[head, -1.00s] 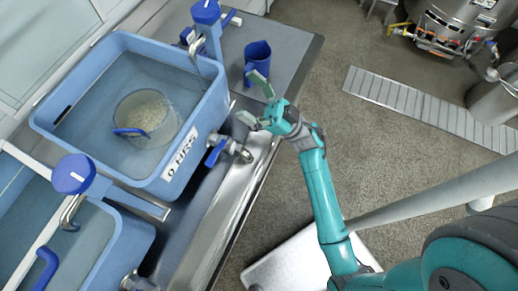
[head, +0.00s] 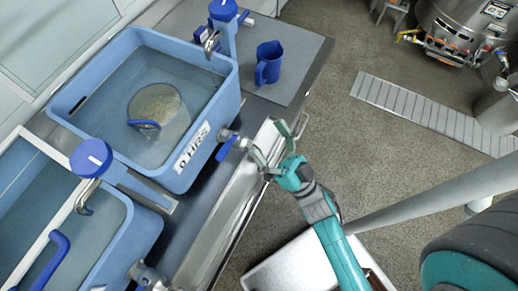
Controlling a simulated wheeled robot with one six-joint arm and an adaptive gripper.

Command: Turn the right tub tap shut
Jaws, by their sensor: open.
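The right tub (head: 207,155) is a blue basin labelled "0 HRS", filled with water. Its tap (head: 232,143) is on the tub's front wall, a metal valve with a blue lever pointing down and to the left. My gripper (head: 270,140) is open and empty, just right of the tap, with its fingers spread towards it. A gap shows between the fingers and the lever in this view; height is hard to judge.
Blue-knobbed spouts (head: 223,14) stand at the tubs, one (head: 91,158) by the left tub (head: 130,238). A blue jug (head: 268,62) stands on the bench behind. A metal rail (head: 303,126) runs along the bench edge.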

